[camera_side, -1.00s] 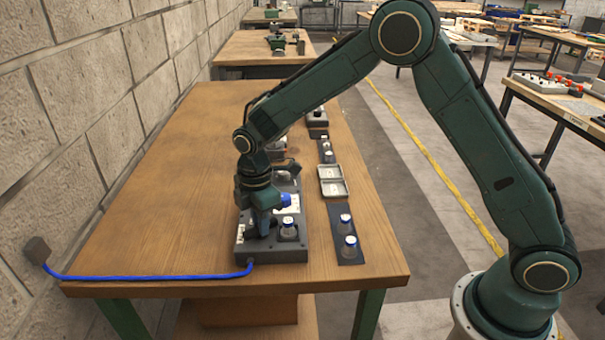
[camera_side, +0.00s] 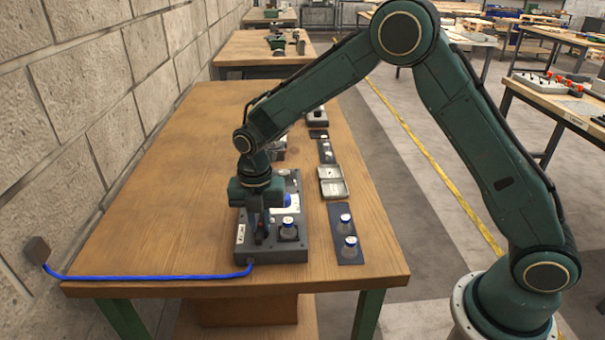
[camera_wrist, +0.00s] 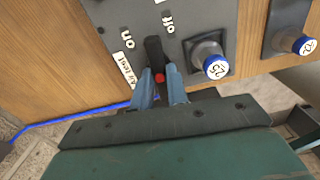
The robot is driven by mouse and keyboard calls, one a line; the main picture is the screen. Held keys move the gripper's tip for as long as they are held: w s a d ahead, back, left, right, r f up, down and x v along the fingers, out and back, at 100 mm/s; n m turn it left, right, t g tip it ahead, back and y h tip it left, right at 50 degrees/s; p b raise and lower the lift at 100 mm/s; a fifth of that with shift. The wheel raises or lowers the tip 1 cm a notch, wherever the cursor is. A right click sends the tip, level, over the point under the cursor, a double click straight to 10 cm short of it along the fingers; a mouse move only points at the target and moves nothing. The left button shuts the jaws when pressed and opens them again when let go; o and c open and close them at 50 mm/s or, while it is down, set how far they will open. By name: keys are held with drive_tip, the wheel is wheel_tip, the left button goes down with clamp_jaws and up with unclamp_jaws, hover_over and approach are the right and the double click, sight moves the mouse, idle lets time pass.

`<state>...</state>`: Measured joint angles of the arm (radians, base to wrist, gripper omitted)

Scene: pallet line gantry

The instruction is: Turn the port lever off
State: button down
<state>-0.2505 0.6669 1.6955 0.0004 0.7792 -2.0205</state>
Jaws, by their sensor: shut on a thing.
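The lever (camera_wrist: 153,52) is a black handle with a red tip, on a dark grey panel box (camera_wrist: 195,12). In the wrist view it stands between the printed words "on" (camera_wrist: 127,39) at left and "off" (camera_wrist: 168,22) at right. My gripper (camera_wrist: 160,83) is shut on the lever, one blue-grey finger on each side near the red tip. In the side view my gripper (camera_side: 262,236) reaches down to the near left part of the box (camera_side: 281,255), and its fingers mostly hide the lever. A small label beside the lever is hard to read.
A blue-capped vial marked 25 (camera_wrist: 213,64) stands on the box just right of the lever. Blue-capped vials (camera_side: 345,221) stand on a dark strip to the right. A blue cable (camera_side: 150,277) runs from the box to the wall. The table's left side is clear.

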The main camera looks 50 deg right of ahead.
sight(260, 225)
drive_tip(key=shift+a+r+n, duration=0.1)
drive_tip(key=shift+n, duration=0.5)
drive_tip(key=c, duration=1.4)
unclamp_jaws()
wheel_tip(260, 225, up, 14)
drive_tip(key=shift+f, duration=0.1)
